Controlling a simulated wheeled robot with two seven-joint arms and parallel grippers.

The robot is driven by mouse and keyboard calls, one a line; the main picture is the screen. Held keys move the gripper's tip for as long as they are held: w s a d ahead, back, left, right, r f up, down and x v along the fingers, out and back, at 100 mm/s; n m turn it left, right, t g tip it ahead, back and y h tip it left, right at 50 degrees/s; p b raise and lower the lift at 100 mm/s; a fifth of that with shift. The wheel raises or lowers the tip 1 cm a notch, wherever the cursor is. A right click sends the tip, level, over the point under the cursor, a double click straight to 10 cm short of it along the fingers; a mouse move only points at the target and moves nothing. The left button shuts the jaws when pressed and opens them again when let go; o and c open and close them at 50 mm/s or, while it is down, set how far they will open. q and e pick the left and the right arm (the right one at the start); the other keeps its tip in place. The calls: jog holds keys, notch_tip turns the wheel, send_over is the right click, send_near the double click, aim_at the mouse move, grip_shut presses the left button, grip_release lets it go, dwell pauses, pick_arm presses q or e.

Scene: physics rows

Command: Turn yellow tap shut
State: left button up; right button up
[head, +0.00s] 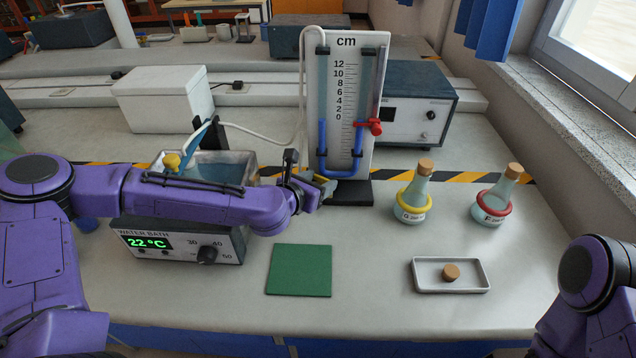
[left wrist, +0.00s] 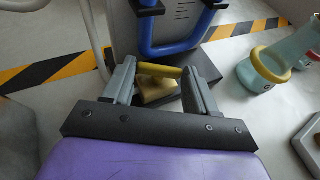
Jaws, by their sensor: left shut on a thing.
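The manometer board (head: 345,100) stands upright on a dark base, with a blue U-tube and a "cm" scale. The yellow tap (left wrist: 158,70) shows in the left wrist view as a yellow bar with a paler yellow part below it, close to the foot of the board. My left gripper (head: 312,187) is at the lower left of the board, shut on the yellow tap. In the left wrist view its two fingers (left wrist: 160,85) are on either side of the bar. In the head view the tap is mostly hidden by the gripper. My right gripper is out of view.
A red tap (head: 374,127) sits on the board's right side. A water bath (head: 190,243) stands behind and under my left arm. Two corked flasks (head: 414,200) (head: 494,203), a white tray (head: 451,287) with a cork and a green mat (head: 300,270) are on the bench.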

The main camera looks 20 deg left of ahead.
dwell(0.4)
pick_arm(q)
jog(key=o, duration=1.1)
jog(key=shift+c, duration=0.2)
jog(key=shift+s, duration=0.1)
jog(key=p+v, duration=0.2)
jog(key=v, duration=0.8)
jog(key=shift+s+a, duration=0.15)
jog(key=shift+s, duration=0.1)
